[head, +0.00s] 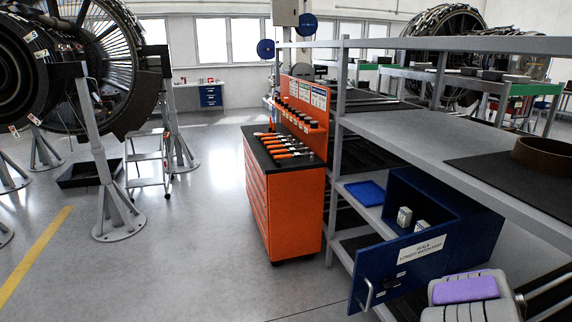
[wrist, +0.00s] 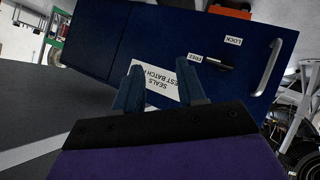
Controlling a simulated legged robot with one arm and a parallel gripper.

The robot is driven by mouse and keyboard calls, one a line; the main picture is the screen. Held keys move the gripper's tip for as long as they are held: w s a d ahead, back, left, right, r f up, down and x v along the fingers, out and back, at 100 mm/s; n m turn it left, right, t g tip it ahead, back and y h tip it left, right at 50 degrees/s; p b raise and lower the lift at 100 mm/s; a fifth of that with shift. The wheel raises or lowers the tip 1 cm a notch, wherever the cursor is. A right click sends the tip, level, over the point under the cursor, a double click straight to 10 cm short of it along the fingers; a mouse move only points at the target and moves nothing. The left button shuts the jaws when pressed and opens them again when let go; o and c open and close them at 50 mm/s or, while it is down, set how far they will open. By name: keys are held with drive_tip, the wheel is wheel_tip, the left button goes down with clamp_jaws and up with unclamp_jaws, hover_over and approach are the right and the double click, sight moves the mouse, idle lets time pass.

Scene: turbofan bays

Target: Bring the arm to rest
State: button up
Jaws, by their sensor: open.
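My gripper (wrist: 162,82) shows in the wrist view with its two blue-grey fingers apart and nothing between them. It is in front of a blue drawer front (wrist: 225,95) with a "SEALS" label (wrist: 160,88); contact cannot be told. My arm (head: 468,290), purple and grey, is at the lower right of the head view, beside the drawer. The gripper's fingers cannot be made out there. The blue drawer (head: 390,262) stands pulled out from the shelf, with small white boxes (head: 404,216) inside.
The drawer's handle (head: 368,294) juts out at its left end. A dark latch (wrist: 212,62) lies between "FREE" and "LOCK" tags. Grey shelving (head: 420,130) fills the right. An orange tool cabinet (head: 285,205) stands ahead. Open floor (head: 200,260) lies left, with engine stands (head: 110,200) beyond.

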drive_tip(key=s+a+r+m+g+h, duration=0.45)
drive_tip(key=s+r, duration=0.25)
drive_tip(key=r, duration=0.4)
drive_tip(key=s+a+r+n+g+y, duration=0.1)
drive_tip(key=s+a+g+y, duration=0.7)
drive_tip(key=s+a, duration=2.1)
drive_tip(key=shift+a+r, duration=0.5)
drive_tip(key=shift+a, duration=0.5)
drive_tip(key=shift+w+g, duration=0.1)
drive_tip(key=shift+g, duration=0.15)
